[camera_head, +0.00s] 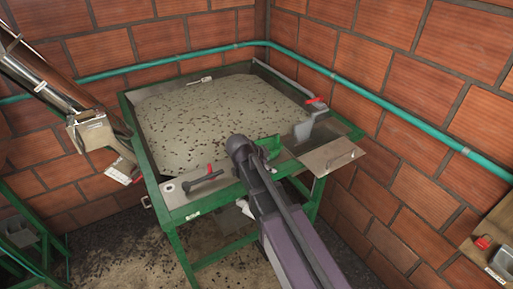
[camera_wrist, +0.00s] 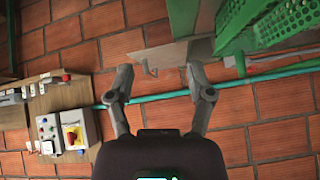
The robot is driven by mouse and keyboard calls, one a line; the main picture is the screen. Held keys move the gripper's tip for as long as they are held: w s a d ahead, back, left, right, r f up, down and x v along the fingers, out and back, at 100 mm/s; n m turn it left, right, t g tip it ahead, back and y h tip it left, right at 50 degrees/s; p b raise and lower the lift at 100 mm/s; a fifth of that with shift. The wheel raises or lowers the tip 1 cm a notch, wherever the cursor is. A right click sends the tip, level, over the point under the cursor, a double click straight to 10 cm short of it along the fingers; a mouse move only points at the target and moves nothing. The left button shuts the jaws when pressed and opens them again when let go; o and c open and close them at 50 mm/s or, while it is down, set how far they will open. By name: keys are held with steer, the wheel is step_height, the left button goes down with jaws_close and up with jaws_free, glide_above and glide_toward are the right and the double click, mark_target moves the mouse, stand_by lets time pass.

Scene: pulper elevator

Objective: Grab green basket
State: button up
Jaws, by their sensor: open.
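A bright green perforated basket (camera_wrist: 285,22) shows at the top right of the wrist view, cut off by the frame edge. My gripper (camera_wrist: 158,76) is open and empty in the wrist view, its two fingers spread wide. The basket lies up and to the right of the fingertips, apart from them. In the head view my dark arm reaches over the front of a green-framed table, and my fingers cannot be made out there. A small green piece (camera_head: 270,145) shows beside the arm; I cannot tell whether it is the basket.
The green-framed table (camera_head: 180,243) holds a grey bed with dark specks. A metal plate (camera_head: 327,157) and red-handled lever (camera_head: 315,101) are at its right. A teal pipe (camera_head: 410,130) runs along brick walls. A control box (camera_wrist: 73,132) is on the wall.

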steer(key=w+a+r+m+t+p, duration=0.1)
steer(key=a+r+m+t, duration=0.1)
steer(key=a+r, duration=0.2)
steer(key=w+a+r+m+t+h+p, duration=0.1)
steer(key=w+a+r+m+t+p, duration=0.1)
steer(key=a, duration=0.7)
step_height(320, 180, up, 2)
steer(key=shift+w+r+m, duration=0.15)
steer(key=shift+w+m, duration=0.05)
steer(key=shift+m, duration=0.5)
steer(key=b+x, duration=0.4)
steer(key=x, duration=0.4)
steer(key=shift+w+d, duration=0.15)
steer(key=shift+d, duration=0.05)
